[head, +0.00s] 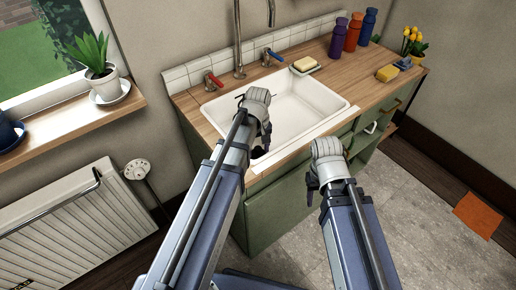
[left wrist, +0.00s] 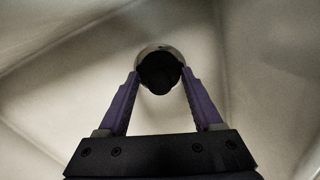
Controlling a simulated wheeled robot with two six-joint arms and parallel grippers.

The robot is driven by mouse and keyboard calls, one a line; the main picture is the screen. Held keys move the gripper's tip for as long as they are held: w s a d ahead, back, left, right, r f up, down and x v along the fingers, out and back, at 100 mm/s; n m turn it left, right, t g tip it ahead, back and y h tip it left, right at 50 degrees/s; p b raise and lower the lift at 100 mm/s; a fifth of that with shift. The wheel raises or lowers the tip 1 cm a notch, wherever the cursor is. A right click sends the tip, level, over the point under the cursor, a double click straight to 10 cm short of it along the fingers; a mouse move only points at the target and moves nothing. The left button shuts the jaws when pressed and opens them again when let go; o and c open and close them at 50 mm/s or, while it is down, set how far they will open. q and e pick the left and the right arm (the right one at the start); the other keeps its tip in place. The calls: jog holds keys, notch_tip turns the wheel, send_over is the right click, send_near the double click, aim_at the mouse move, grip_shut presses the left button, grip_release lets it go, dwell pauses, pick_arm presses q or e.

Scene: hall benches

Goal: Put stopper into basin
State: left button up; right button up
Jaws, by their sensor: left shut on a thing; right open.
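The stopper (left wrist: 160,76) is a dark round piece between the purple fingertips of my left gripper (left wrist: 160,84), which is shut on it. A pale metallic rim, which looks like the drain, shows around the stopper; I cannot tell whether they touch. The white basin (head: 308,101) is set in the wooden counter, and its pale inside fills the left wrist view. In the head view my left gripper (head: 261,146) is low over the basin's near left part, largely hidden by my arm. My right gripper (head: 314,190) is open, in front of the counter's green front.
A tall tap (head: 239,68) stands behind the basin between red (head: 213,81) and blue (head: 272,56) handles. A soap dish (head: 305,66), several bottles (head: 353,32) and a yellow sponge (head: 387,73) are on the counter (head: 350,76). A radiator (head: 75,230) is at left.

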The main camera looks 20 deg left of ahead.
pick_arm(q)
jog(key=shift+f, duration=0.2)
dwell(0.6)
jog(key=o, duration=1.4)
jog(key=shift+r+p, duration=3.95)
jog(key=shift+r, duration=0.1)
